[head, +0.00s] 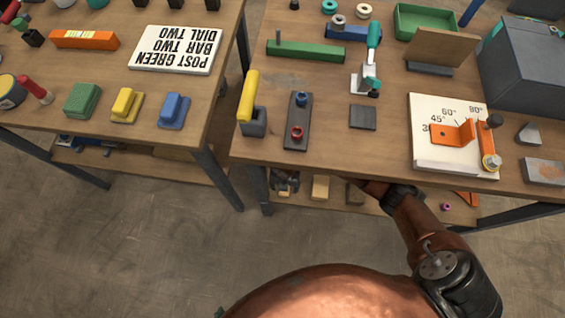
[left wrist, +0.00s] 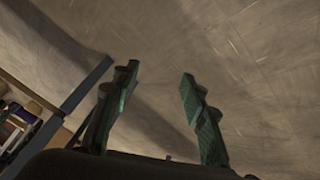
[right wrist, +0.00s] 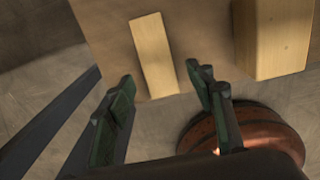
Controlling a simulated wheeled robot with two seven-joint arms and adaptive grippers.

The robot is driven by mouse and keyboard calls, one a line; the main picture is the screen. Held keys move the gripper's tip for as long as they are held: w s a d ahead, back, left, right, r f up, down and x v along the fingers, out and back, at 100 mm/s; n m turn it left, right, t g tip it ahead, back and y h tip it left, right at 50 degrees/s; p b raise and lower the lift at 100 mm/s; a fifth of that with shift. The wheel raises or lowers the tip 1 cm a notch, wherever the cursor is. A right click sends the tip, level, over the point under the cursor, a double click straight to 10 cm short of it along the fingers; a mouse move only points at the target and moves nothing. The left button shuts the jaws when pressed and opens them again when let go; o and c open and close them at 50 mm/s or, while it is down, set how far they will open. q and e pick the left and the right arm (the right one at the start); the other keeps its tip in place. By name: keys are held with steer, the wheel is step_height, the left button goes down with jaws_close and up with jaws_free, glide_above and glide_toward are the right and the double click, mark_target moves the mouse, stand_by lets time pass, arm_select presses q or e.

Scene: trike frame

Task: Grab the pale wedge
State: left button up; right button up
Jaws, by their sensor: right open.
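The pale wedge (right wrist: 154,55) lies on the lower shelf in the right wrist view, a slim light-wood piece reaching the shelf's edge. My right gripper (right wrist: 162,92) is open, with its fingertips on either side of the wedge's near end in the picture; no contact shows. In the head view my right arm reaches under the right tabletop, which hides the fingers. A pale block (head: 320,187) on that shelf looks like the wedge. My left gripper (left wrist: 160,80) is open and empty over bare floor; I cannot make it out clearly in the head view.
A bigger wooden block (right wrist: 272,38) stands right of the wedge on the shelf. The right tabletop (head: 330,158) overhangs the shelf, and a dark table leg (head: 265,190) stands at its left. Floor between the tables is clear.

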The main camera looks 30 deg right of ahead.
steer(key=shift+f, duration=0.8)
steer(key=shift+r, duration=0.1)
steer(key=shift+c, duration=0.3)
steer(key=c, duration=1.1)
steer(key=shift+o, duration=0.2)
steer(key=shift+r, duration=0.15)
